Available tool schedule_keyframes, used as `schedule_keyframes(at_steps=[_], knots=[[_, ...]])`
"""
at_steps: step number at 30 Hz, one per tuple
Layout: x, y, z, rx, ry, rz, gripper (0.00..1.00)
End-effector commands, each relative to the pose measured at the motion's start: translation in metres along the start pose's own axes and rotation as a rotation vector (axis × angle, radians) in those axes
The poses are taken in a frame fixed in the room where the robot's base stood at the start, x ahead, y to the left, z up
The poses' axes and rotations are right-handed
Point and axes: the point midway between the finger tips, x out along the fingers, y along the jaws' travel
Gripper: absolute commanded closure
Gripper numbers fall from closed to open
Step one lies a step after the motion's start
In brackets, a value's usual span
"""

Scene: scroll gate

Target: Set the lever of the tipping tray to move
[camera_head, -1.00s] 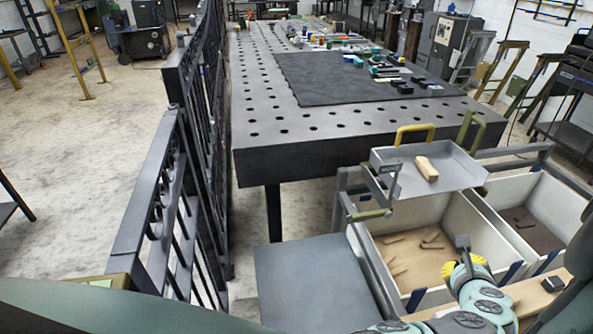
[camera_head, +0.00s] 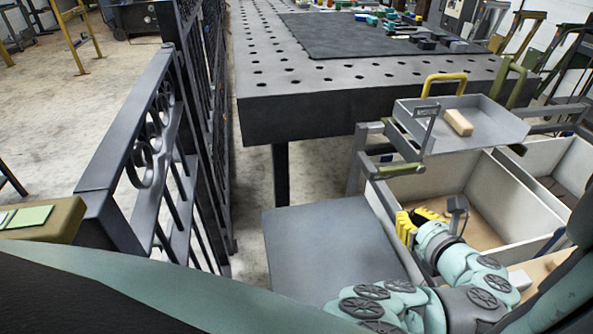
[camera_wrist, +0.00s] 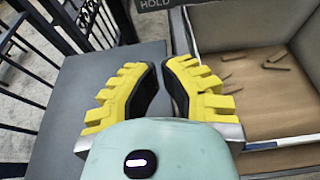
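The tipping tray (camera_head: 490,128) is a shallow grey tray on a grey frame, with a wooden block (camera_head: 458,122) lying in it. A small lettered plate (camera_head: 427,111) stands at its left side. In the wrist view, the plate's edge (camera_wrist: 157,4) reads "HOLD". An olive-green handle bar (camera_head: 401,169) sticks out below the tray's left side; I cannot tell for sure that it is the lever. My gripper (camera_head: 420,218), with yellow fingers, is below and in front of that bar, apart from it. The wrist view shows the fingers (camera_wrist: 162,75) with a narrow empty gap.
An open bin (camera_head: 480,205) stands under the tray, with loose pieces inside. A grey flat panel (camera_head: 325,245) lies to its left. The perforated table (camera_head: 330,105) is behind, and a black iron gate (camera_head: 130,150) stands left. A yellow handle (camera_head: 444,79) rises behind the tray.

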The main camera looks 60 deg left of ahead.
Motion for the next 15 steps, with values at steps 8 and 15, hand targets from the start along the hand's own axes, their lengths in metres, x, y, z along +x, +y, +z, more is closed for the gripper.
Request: schedule_keyframes(at_steps=[8,15], knots=[[0.013,0.001,0.000,0.000,0.000,0.005,1.00],[0.045,0.001,0.000,-0.005,-0.002,0.008,1.00]])
